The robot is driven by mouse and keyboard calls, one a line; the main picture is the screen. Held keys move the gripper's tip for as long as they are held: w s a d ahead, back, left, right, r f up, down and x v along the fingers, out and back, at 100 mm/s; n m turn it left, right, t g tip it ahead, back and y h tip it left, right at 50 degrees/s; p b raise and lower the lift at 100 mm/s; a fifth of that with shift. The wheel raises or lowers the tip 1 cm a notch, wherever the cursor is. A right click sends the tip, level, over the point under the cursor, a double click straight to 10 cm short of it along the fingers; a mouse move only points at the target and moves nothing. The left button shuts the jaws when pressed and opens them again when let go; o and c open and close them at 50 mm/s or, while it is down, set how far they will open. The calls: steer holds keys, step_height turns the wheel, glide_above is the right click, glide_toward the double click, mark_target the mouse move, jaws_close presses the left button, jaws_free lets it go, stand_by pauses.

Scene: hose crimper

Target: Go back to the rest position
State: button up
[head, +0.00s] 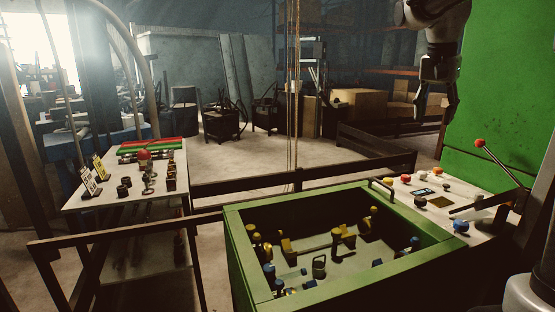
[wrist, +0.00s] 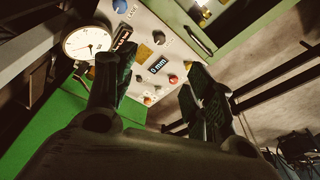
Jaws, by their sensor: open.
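My gripper (head: 449,103) hangs at the upper right of the head view, in front of the green machine panel (head: 510,80). It points down, well above the control panel (head: 440,203), and touches nothing. In the wrist view my gripper (wrist: 160,95) has its two dark fingers spread apart with nothing between them. Beyond the fingers the wrist view shows the control panel with knobs, a small display (wrist: 158,65) and a round dial gauge (wrist: 88,43).
A green bin (head: 240,235) with several yellow, blue and dark fittings stands in front. A red-knobbed lever (head: 495,158) rises at right. A side table (head: 90,203) with small parts stands at left. Dark rails (head: 300,178) cross the middle; open floor (head: 230,158) lies behind.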

steer(key=s+a+f+n+t, duration=0.1)
steer(key=s+f+n, duration=0.3)
steer(key=s, duration=1)
steer(key=s+a+f+n+t+y, duration=0.1)
steer(key=s+a+f+n, duration=0.2)
steer(key=s, duration=1.1)
step_height(320, 180, down, 6)
steer(key=shift+r+n+t+y, duration=0.1)
steer(key=shift+n+t+y, duration=0.2)
steer(key=shift+n, duration=0.8)
